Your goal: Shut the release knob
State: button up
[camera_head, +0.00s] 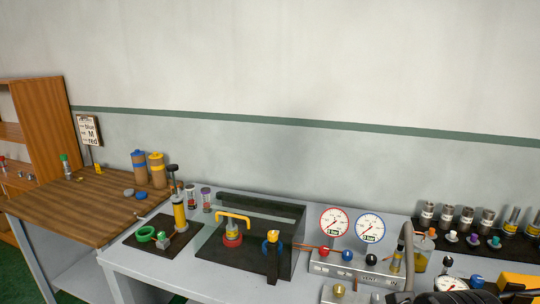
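I cannot tell for sure which part is the release knob. A green ring-shaped wheel (146,234) lies at the left end of the grey bench, on a dark plate beside a small grey block (162,241) and a yellow upright cylinder (180,215) with a black top. On the gauge panel (335,266) to the right are a red knob (348,255), a blue knob (371,259) and a black knob. The panel lettering is too small to read surely, and whether any knob is open or shut does not show.
Two round gauges (334,222) rise behind the panel. A grey curved hose (408,252) and a rack of metal fittings (466,218) crowd the right. A wooden table (75,208) adjoins the left.

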aim_at(477, 281)
jog(key=z, duration=1.7)
